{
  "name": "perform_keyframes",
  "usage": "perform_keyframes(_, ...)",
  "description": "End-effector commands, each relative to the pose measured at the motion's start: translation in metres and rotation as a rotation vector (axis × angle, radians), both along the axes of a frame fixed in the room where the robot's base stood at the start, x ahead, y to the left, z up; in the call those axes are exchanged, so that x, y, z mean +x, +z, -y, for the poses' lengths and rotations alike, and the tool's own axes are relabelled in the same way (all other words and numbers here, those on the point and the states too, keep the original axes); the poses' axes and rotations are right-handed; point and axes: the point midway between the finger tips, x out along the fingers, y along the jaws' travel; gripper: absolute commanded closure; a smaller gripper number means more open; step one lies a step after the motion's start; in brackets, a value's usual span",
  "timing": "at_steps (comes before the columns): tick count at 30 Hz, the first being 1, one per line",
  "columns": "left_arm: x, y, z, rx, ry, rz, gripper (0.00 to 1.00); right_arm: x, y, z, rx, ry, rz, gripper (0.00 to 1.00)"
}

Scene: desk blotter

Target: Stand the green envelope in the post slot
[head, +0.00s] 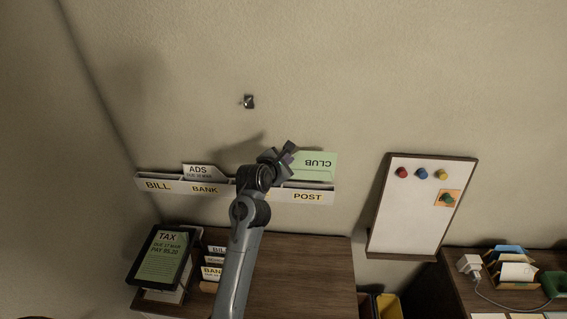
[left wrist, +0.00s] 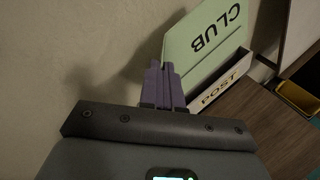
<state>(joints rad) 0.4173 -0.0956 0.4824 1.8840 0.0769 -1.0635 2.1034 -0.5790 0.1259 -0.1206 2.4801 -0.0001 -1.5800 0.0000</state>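The green envelope (head: 315,166), marked CLUB upside down, stands upright at the wall rack's right end, its lower edge behind the front of the post slot (head: 308,197). In the left wrist view the envelope (left wrist: 208,45) rises above the POST label (left wrist: 220,89) and leans a little. My left gripper (head: 287,153) is at the envelope's left edge. Its purple fingers (left wrist: 163,80) are close together with that edge between them. The envelope's bottom inside the slot is hidden. My right gripper is not in view.
The wall rack (head: 145,184) has BILL and BANK labels; an ADS envelope (head: 198,171) stands in it. A small hook-like fitting (head: 248,102) is on the wall above. A whiteboard (head: 415,215) with magnets hangs to the right. A tablet-like TAX display (head: 163,255) stands on the desk below.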

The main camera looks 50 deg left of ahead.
Motion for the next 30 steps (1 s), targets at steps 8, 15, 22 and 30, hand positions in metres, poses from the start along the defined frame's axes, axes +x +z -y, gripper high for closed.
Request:
perform_keyframes(8, 0.001, 0.004, 0.000, 0.049, -0.001, 0.056, 1.00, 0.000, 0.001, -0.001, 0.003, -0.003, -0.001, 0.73)
perform_keyframes(15, 0.001, 0.004, 0.000, 0.050, -0.001, 0.058, 1.00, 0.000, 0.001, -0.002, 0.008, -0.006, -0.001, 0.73)
perform_keyframes(22, 0.001, 0.005, 0.000, 0.047, -0.002, 0.061, 1.00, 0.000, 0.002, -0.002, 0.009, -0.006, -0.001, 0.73)
perform_keyframes(30, 0.000, -0.008, 0.000, 0.048, -0.001, 0.063, 1.00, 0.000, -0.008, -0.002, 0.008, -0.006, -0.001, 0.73)
